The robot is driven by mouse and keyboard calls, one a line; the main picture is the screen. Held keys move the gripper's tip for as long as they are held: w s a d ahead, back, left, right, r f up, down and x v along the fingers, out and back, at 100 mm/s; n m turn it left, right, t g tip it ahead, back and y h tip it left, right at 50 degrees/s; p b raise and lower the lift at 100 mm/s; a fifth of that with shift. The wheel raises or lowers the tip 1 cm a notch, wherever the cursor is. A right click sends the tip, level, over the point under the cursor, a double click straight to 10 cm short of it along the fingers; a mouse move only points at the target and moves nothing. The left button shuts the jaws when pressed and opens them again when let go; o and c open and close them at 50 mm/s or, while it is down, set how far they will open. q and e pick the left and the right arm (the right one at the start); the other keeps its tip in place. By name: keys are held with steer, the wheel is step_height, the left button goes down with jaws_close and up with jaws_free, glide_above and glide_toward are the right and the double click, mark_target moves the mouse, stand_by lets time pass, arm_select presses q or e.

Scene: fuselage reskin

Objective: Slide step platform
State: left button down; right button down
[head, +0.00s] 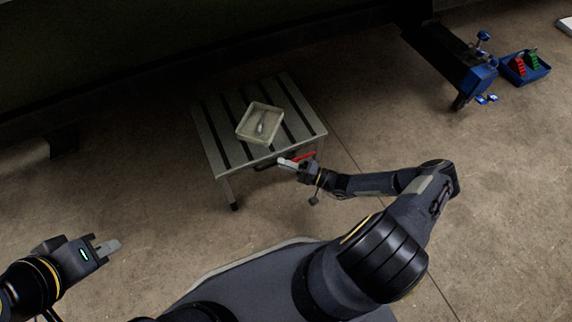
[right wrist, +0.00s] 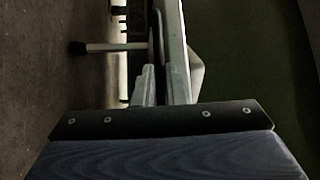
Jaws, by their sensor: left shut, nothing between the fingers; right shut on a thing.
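The step platform (head: 303,122), a low grey stool with a slatted top and legs, stands on the floor in the middle of the head view. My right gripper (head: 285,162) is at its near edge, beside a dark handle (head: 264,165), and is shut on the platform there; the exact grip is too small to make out. In the right wrist view the fingers (right wrist: 161,85) are close together, with pale parts of the platform (right wrist: 105,47) beyond them. My left gripper (head: 108,247) is shut and empty at the lower left, well apart from the platform.
A shallow tray (head: 246,135) with a small tool (head: 261,123) lies on the platform. A red object (head: 304,156) shows beside my right gripper. A blue stand (head: 478,78) and a blue bin (head: 527,70) with red and green items are at upper right. A large dark structure spans the back. Open floor lies left and right.

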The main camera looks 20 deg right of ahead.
steer(key=shift+w, duration=0.25)
steer(key=c, duration=1.5)
jaws_free()
steer(key=shift+r, duration=0.1)
steer(key=shift+a+r, duration=0.1)
steer(key=p+v, duration=0.1)
steer(key=v, duration=0.7)
steer(key=shift+f, duration=0.35)
steer(key=shift+s, duration=0.1)
